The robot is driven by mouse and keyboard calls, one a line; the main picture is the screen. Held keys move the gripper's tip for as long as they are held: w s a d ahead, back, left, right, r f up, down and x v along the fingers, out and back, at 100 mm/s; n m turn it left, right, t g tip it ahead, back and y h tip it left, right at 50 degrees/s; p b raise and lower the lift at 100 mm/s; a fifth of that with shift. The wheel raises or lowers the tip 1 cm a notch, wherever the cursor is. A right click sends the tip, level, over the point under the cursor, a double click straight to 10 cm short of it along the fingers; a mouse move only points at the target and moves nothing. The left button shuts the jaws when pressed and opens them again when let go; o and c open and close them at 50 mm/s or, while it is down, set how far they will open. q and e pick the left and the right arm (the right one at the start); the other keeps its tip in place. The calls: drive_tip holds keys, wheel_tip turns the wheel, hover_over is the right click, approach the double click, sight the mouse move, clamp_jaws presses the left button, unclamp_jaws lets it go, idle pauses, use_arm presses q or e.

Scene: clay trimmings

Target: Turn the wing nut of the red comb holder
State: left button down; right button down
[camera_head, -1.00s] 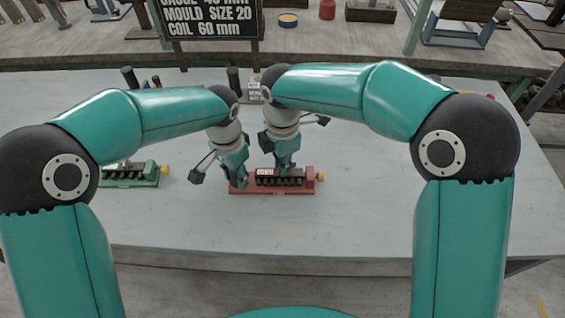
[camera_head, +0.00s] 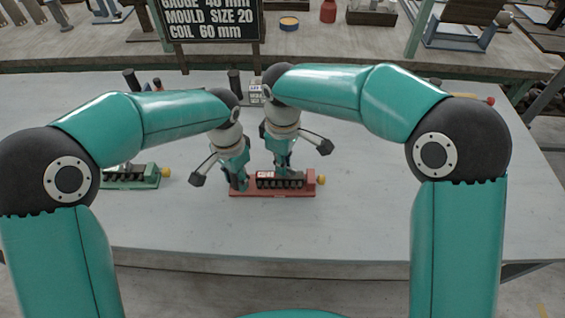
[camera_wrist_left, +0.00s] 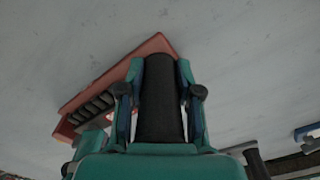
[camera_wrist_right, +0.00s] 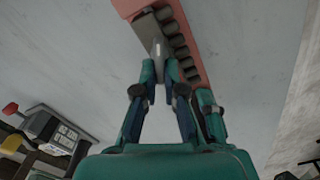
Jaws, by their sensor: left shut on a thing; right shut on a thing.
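My left gripper (camera_head: 238,184) is shut on a black upright cylinder (camera_wrist_left: 160,100) at the holder's left end. My right gripper (camera_head: 286,172) stands over the holder's toothed part. Its fingers (camera_wrist_right: 160,75) are shut on a grey metal piece (camera_wrist_right: 150,38), seemingly the wing nut, beside the teeth. The fingers partly hide its shape.
A green comb holder (camera_head: 130,180) with a yellow knob lies to the left. Dark upright posts and a small labelled block (camera_head: 255,92) stand behind my arms. A sign (camera_head: 210,20) stands at the back. The table is clear in front and to the right.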

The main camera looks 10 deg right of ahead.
drive_tip(key=m, duration=0.5)
drive_tip(key=shift+w+d+m, duration=0.2)
drive_tip(key=shift+w+m, duration=0.05)
drive_tip(key=shift+m, duration=0.05)
drive_tip(key=shift+d+m, duration=0.2)
drive_tip(key=shift+m, duration=2)
drive_tip(key=c, duration=1.3)
unclamp_jaws()
drive_tip(key=shift+o, duration=0.2)
wheel_tip(320, 180, up, 12)
drive_tip(key=shift+w, duration=0.1)
